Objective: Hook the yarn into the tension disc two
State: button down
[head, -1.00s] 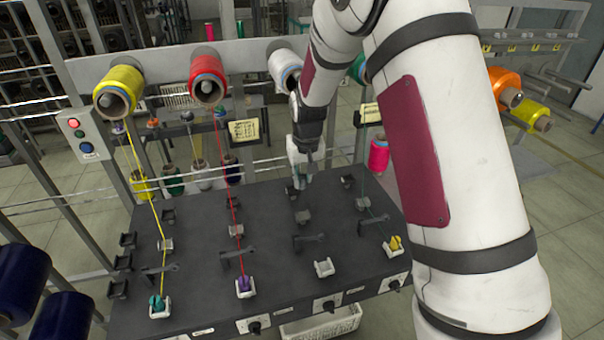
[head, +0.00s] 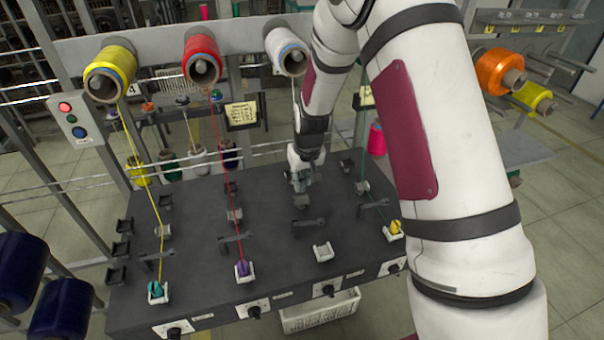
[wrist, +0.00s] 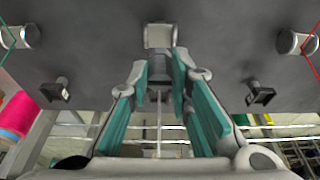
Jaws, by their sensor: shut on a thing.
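My gripper (head: 299,184) is low over the third column of the dark panel (head: 275,225), in line with the white yarn spool (head: 286,50). In the wrist view its teal-padded fingers (wrist: 160,72) are closed in, and a thin pale yarn (wrist: 158,118) runs between them. A grey tension disc (wrist: 158,36) sits just beyond the fingertips; I cannot tell whether the yarn touches it. In the head view this disc is mostly hidden by the gripper. Neighbouring discs carry green yarn (wrist: 12,48) and red yarn (wrist: 308,62).
Yellow yarn (head: 163,250) and red yarn (head: 238,228) run taut down the columns to the left. A dark hook bracket (head: 308,225) and an empty white holder (head: 322,252) stand in front of the gripper. Small guides (wrist: 57,90) flank the fingers.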

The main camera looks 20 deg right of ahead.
aim_at(303, 189)
jog(key=shift+s, duration=0.15)
jog(key=shift+f, duration=0.4)
dwell(0.4)
jog(key=shift+f, duration=0.3)
jog(key=shift+f+b, duration=0.3)
jog(key=shift+f, duration=0.4)
jog(key=shift+f, duration=0.35)
jog(key=shift+f, duration=0.15)
jog(key=shift+s+r+p, duration=0.2)
jog(key=shift+s+p, duration=1.2)
jog(key=shift+s, duration=1.05)
